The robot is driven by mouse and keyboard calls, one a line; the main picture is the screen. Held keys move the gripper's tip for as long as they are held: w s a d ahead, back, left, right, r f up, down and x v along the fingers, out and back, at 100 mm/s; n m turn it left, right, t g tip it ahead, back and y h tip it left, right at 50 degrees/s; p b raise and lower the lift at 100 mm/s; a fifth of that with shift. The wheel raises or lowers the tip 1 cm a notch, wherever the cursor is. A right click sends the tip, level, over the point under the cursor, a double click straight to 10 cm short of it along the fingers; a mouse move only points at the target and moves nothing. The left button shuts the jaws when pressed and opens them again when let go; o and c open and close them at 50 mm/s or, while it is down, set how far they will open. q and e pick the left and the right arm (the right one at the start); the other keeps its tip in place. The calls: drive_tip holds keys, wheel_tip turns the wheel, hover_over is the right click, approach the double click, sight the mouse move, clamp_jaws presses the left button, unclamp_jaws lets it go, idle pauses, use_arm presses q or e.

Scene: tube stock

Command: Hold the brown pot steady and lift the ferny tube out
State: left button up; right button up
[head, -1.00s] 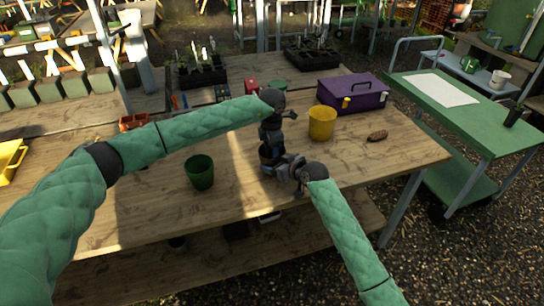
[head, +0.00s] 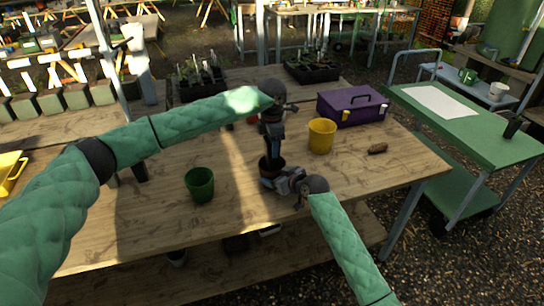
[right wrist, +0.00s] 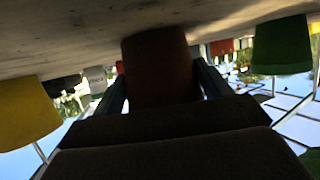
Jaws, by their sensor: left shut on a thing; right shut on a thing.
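The brown pot (head: 277,164) stands on the wooden bench, partly hidden by my grippers. My right gripper (head: 268,181) is shut on it from the near side; the right wrist view shows the pot (right wrist: 160,65) between the two fingers. My left gripper (head: 270,132) is above the pot, pointing down, shut on the dark ferny tube (head: 261,147). The tube's lower part shows between the fingers and the pot. Its fern leaves are hidden by the gripper, and I cannot tell whether its bottom end is clear of the pot rim.
A yellow pot (head: 321,136) and a purple toolbox (head: 352,106) stand to the right. A green pot (head: 199,185) stands to the left. A small brown object (head: 377,149) lies near the right end. The bench front (head: 160,222) is clear. Black seedling trays (head: 312,72) are behind.

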use_arm(q)
drive_tip(key=shift+r, duration=1.25)
use_arm(e)
drive_tip(key=o, duration=1)
